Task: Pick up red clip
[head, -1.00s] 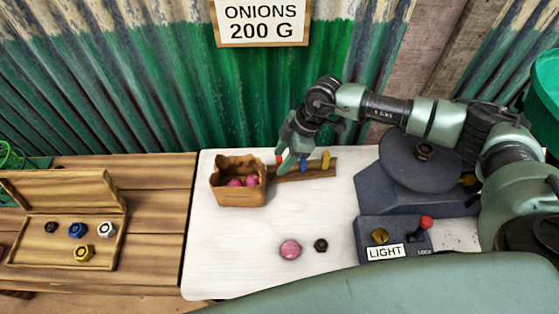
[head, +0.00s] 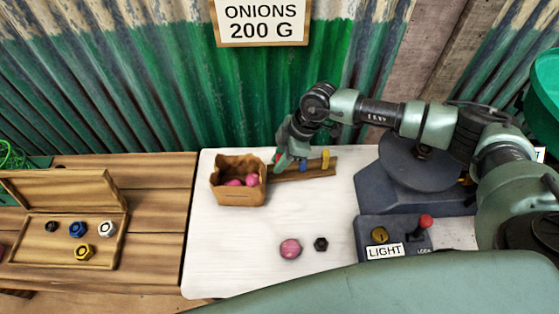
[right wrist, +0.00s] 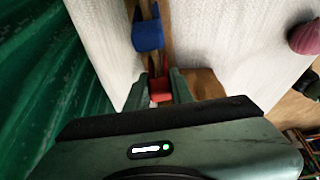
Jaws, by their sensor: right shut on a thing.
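The red clip (right wrist: 160,92) sits between the fingers of my right gripper (right wrist: 158,88) in the right wrist view, and the gripper is shut on it. In the head view my right gripper (head: 281,162) is at the left end of a wooden rail (head: 310,170), beside the paper bag. Its fingers hide most of the red clip there. A blue clip (head: 303,166) and a yellow clip (head: 325,160) sit farther right along the rail. The blue clip also shows in the right wrist view (right wrist: 148,35). My left gripper is not in view.
A brown paper bag (head: 238,197) with pink onions stands close left of the gripper. A loose onion (head: 290,249) and a black nut (head: 321,244) lie in front. A dark scale (head: 415,195) stands right, a wooden case (head: 65,253) with nuts left. The white board's middle is clear.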

